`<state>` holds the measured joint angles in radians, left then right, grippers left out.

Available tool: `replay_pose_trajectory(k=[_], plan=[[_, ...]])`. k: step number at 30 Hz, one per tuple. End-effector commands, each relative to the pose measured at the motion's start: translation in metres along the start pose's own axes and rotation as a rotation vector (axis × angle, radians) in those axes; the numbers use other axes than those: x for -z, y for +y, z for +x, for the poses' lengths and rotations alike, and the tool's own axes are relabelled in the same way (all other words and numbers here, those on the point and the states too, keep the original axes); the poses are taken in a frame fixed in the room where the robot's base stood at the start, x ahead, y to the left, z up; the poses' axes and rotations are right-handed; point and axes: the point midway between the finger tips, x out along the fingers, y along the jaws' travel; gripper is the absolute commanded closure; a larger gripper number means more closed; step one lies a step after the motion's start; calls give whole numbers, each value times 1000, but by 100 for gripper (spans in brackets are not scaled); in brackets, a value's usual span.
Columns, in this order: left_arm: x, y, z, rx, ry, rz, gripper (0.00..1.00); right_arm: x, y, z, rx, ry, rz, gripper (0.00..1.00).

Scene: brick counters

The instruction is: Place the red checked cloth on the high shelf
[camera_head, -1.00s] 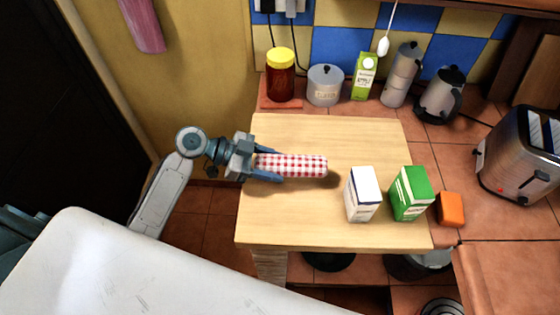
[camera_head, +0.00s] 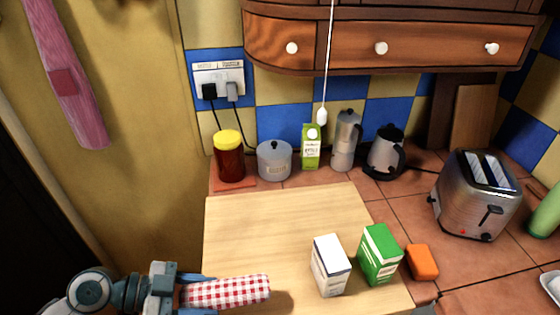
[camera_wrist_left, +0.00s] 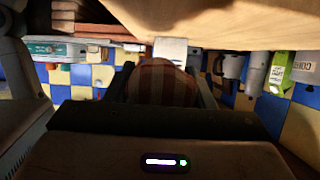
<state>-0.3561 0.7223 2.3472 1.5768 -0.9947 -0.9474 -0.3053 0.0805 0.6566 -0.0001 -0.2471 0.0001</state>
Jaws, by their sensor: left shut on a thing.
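The red checked cloth (camera_head: 232,291) is a folded or rolled red-and-white bundle at the lower left of the head view. My left gripper (camera_head: 200,292) is shut on its left end and holds it over the near left part of the wooden board. In the left wrist view the cloth (camera_wrist_left: 160,80) shows dark and striped between the fingers. A wooden cabinet with drawers (camera_head: 380,45) hangs on the wall at the top of the head view. I cannot tell whether it bears the high shelf. My right gripper is not in view.
A white carton (camera_head: 329,268), a green carton (camera_head: 379,256) and an orange block (camera_head: 422,262) stand right of the cloth. The board's middle (camera_head: 275,225) is clear.

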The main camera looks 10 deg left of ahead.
Motion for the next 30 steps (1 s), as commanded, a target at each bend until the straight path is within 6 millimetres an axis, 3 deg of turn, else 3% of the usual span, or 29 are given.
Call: replay_pose_trajectory(k=[5,12,18,24,30], plan=[[-2,-27,14,112,10,-47,78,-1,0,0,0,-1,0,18],[1,-93,34,411,13,-173,78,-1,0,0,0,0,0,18],[11,-137,39,650,14,-274,78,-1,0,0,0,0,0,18],[25,-171,38,879,14,-373,78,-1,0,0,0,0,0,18],[37,-192,33,1064,10,-451,78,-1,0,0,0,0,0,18]])
